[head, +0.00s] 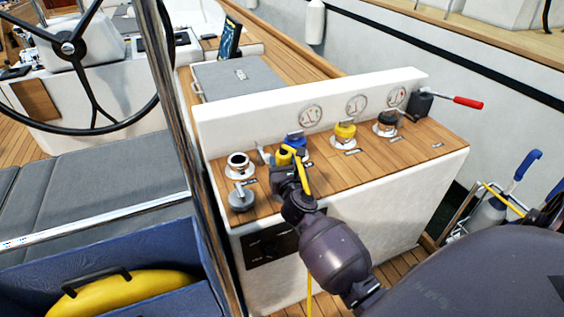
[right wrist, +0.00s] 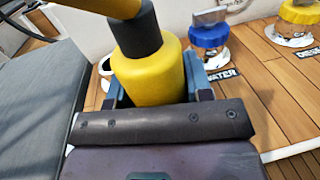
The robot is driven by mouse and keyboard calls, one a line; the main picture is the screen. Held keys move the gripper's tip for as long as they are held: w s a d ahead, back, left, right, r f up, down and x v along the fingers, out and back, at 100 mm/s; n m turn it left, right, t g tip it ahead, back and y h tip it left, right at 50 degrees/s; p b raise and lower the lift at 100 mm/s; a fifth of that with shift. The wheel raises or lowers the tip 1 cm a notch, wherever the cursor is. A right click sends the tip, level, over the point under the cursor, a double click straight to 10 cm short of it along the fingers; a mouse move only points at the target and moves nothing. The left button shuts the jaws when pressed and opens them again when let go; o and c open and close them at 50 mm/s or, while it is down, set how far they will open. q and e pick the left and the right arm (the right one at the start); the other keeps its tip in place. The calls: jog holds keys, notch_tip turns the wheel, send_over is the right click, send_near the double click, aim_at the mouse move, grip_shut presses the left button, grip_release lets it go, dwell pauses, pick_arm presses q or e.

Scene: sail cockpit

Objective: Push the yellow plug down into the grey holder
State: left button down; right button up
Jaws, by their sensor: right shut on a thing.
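The yellow plug (right wrist: 157,72) has a dark collar and a yellow cable and sits between the fingers of my right gripper (right wrist: 157,92), which is shut on it. In the head view my right gripper (head: 283,168) holds the plug (head: 287,153) over the left part of the wooden console top. A round open fitting with a pale metal rim and dark centre (head: 238,163) stands left of it. A grey round piece with a handle (head: 241,197) lies in front of that. I cannot tell for certain which is the grey holder. The plug's lower end is hidden. My left gripper is out of view.
Right of the plug stand a blue cap (head: 297,139), a yellow cap (head: 344,132) and a black cap (head: 386,122). A white gauge panel (head: 280,118) rises behind them. A red-handled lever (head: 467,102) is at the far right. The yellow cable (head: 308,285) hangs down the console front.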

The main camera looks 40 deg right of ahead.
jog(key=o, duration=0.9)
jog(key=shift+c, duration=0.2)
jog(key=shift+p+v, duration=0.3)
jog(key=shift+v, duration=0.75)
jog(key=v, duration=0.9)
jog(key=shift+p, duration=0.4)
